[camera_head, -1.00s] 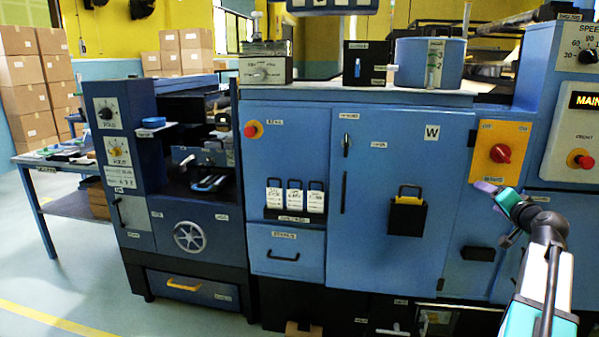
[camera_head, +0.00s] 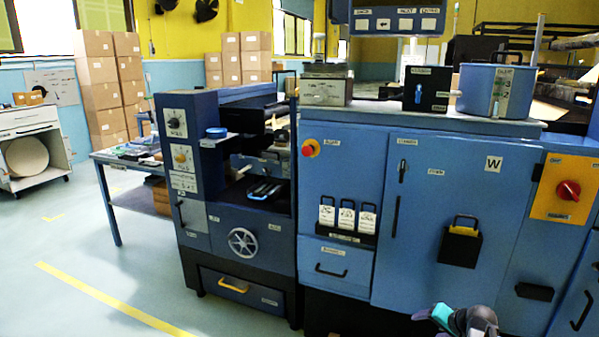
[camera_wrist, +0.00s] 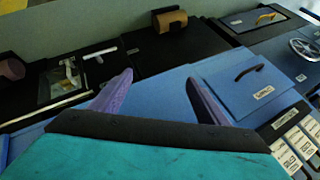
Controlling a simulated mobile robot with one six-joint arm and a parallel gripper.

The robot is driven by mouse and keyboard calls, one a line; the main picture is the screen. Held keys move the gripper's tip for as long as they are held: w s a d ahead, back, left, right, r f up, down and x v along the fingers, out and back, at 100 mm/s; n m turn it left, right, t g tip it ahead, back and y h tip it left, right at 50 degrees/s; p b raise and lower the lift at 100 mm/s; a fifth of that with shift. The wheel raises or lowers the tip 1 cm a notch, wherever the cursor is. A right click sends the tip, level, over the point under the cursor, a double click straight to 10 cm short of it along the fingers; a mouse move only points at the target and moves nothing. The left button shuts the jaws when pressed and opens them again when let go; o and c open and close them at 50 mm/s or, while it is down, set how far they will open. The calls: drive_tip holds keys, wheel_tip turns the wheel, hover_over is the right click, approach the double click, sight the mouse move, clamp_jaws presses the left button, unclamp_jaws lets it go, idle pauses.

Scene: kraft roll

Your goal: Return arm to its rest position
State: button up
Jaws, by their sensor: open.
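My arm shows at the bottom edge of the head view, low in front of the blue machine cabinet (camera_head: 420,270), with only its dark and teal end part visible there. In the wrist view my gripper (camera_wrist: 165,90) has its two purple fingers spread wide apart with nothing between them. The fingers point toward the blue cabinet front. A blue drawer with a dark handle (camera_wrist: 250,72) lies to the right of them in that view.
A grey-blue machine with a handwheel (camera_head: 242,242) stands left of the cabinet. A side table (camera_head: 110,155) and stacked cartons (camera_head: 105,80) are behind it. A white cabinet (camera_head: 30,145) is at far left. The floor at left, with yellow lines (camera_head: 110,298), is clear.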

drive_tip(key=s+a+f+n+g+y+p, duration=0.1)
drive_tip(key=s+a+f+n+g+p, duration=0.35)
drive_tip(key=s+a+f, duration=1.2)
drive_tip(key=s+a+f+n+g+h+p, duration=0.1)
drive_tip(key=s+a+g+p, duration=0.2)
drive_tip(key=s, duration=0.9)
drive_tip(key=s+a+f+n+g+h+p, duration=0.1)
drive_tip(key=s+a+g, duration=0.4)
drive_tip(key=s, duration=0.7)
drive_tip(key=shift+a+f+n+h+p, duration=0.45)
drive_tip(key=shift+f+n+p, duration=0.15)
drive_tip(key=shift+p, duration=0.35)
drive_tip(key=shift+g, duration=0.25)
drive_tip(key=shift+c, duration=0.5)
